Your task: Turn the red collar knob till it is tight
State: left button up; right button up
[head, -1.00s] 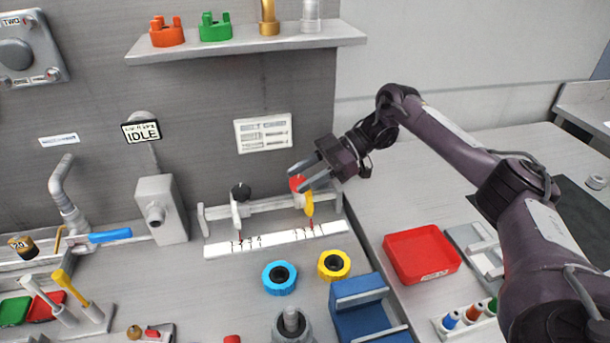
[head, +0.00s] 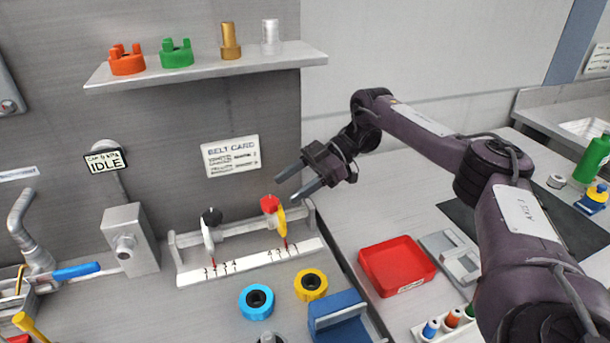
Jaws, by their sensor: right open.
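The red collar knob (head: 269,203) sits on top of the yellow collar (head: 281,220), at the right end of a rail (head: 240,228) above a white marked scale (head: 222,268). A second, white collar (head: 208,235) with a black knob (head: 211,217) stands to its left on the same rail. My right gripper (head: 294,186) is open and empty. Its fingers point left and down, above and slightly right of the red knob, apart from it in the picture. My left gripper is not in view.
A shelf (head: 205,70) with several coloured parts is above. A blue ring (head: 257,302) and a yellow ring (head: 310,285) lie in front of the scale. A red tray (head: 397,265) and a blue block (head: 336,312) are at the right.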

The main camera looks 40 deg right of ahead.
jog(key=shift+v, duration=1.6)
